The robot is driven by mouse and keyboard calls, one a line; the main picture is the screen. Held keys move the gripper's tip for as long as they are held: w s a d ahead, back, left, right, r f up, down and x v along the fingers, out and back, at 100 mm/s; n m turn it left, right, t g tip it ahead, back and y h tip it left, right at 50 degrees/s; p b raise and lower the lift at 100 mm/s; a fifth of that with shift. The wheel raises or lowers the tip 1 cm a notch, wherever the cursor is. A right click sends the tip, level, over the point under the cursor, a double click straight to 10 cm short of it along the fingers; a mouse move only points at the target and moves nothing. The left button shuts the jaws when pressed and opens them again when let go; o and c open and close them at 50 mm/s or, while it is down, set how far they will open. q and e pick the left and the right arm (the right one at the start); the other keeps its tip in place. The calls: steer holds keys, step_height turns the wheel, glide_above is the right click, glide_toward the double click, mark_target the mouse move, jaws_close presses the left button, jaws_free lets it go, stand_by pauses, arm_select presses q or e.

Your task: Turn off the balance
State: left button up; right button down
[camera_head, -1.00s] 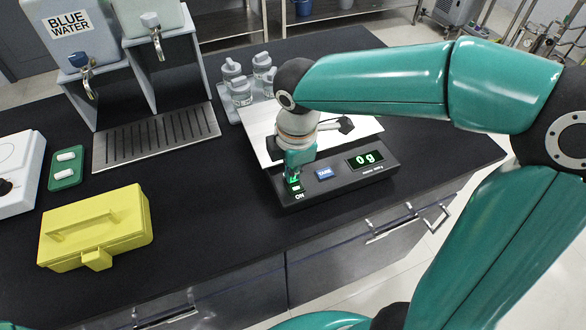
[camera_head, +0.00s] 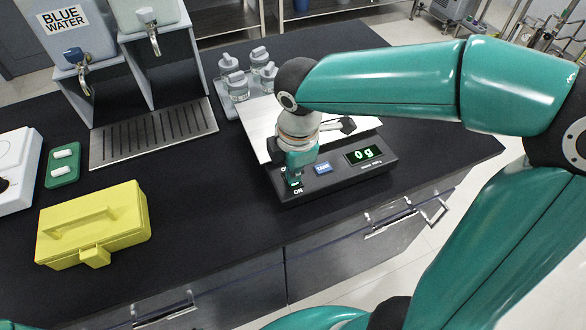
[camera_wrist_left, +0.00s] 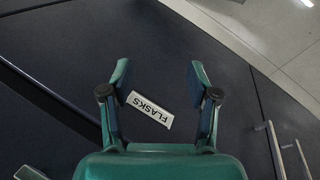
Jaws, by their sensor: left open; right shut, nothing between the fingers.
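The balance (camera_head: 345,182) stands near the front edge of the black counter, with a silver weighing plate and a lit green display (camera_head: 364,154) reading "0 g". A blue button (camera_head: 322,168) sits left of the display. A green-lit switch (camera_head: 296,185) marked "ON" is at the balance's front left corner. My right gripper (camera_head: 295,176) is shut and empty, pointing down with its fingertips at this switch; I cannot tell whether they touch it. In the left wrist view, my left gripper (camera_wrist_left: 160,85) is open and empty, facing a dark cabinet front with a "FLASKS" label (camera_wrist_left: 149,109).
A yellow box (camera_head: 95,225) stands at the front left of the counter, with a green tray (camera_head: 63,163) behind it. A drip grate (camera_head: 153,135) lies below the water dispensers. Grey bottles (camera_head: 237,86) stand behind the balance. The counter between box and balance is clear.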

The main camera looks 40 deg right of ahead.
steer(key=shift+r+p, duration=0.55)
steer(key=shift+r, duration=0.05)
step_height(320, 180, up, 4)
steer(key=p, duration=0.3)
steer(key=shift+s+a+f, duration=0.1)
steer(key=shift+s, duration=0.05)
step_height(320, 180, up, 9)
steer(key=s, duration=0.1)
steer(key=shift+s, duration=0.15)
steer(key=shift+f, duration=0.15)
